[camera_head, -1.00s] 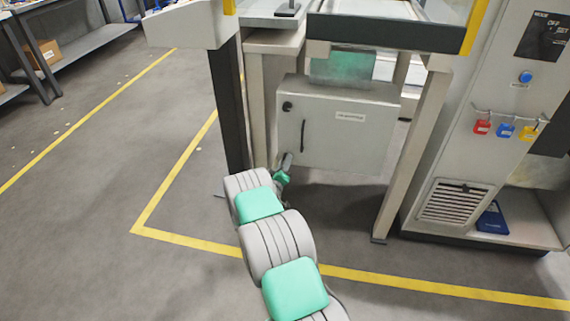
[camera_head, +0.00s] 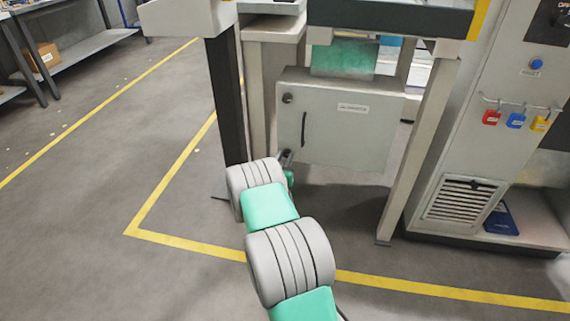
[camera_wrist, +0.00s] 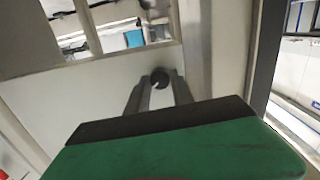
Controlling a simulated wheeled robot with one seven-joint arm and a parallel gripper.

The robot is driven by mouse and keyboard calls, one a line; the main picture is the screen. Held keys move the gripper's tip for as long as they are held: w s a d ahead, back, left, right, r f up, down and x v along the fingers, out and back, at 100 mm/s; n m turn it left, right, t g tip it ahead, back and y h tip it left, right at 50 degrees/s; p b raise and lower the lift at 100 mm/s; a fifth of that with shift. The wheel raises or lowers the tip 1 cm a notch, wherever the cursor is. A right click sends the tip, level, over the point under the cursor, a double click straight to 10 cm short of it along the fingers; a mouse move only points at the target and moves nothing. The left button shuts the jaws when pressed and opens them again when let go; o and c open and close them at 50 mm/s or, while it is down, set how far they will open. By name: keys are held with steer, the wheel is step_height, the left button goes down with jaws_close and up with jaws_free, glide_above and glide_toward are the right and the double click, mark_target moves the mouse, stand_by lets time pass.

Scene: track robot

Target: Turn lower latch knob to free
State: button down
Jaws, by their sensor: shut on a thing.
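The grey cabinet door (camera_head: 345,135) is shut and has a dark upper latch knob (camera_head: 287,98), a dark vertical handle (camera_head: 303,129) and a small white label. In the head view my gripper (camera_head: 286,157) is at the door's lower left corner and mostly hidden behind my own arm. The lower latch knob is hidden there. In the wrist view a round dark knob (camera_wrist: 160,77), which fits the lower latch knob, sits between the tips of my two fingers (camera_wrist: 158,84). My gripper is shut on it. The knob's turn angle cannot be told.
The cabinet hangs under a bench with a dark left leg (camera_head: 227,100) and a pale right leg (camera_head: 415,150). A panel with red, blue and yellow padlocks (camera_head: 516,120) stands at the right. The floor to the left is clear.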

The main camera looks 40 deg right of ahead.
steer(key=m+b, duration=0.4)
steer(key=shift+f+t, duration=0.15)
steer(key=shift+t, duration=0.15)
steer(key=shift+r+m+y+b, duration=0.2)
steer(key=shift+m+y+b, duration=0.1)
steer(key=shift+m+b, duration=1.05)
steer(key=shift+r, duration=0.1)
steer(key=c, duration=1.1)
jaws_free()
steer(key=p+v, duration=0.2)
steer(key=v, duration=0.5)
steer(key=shift+s+a, duration=0.2)
steer(key=shift+a, duration=0.1)
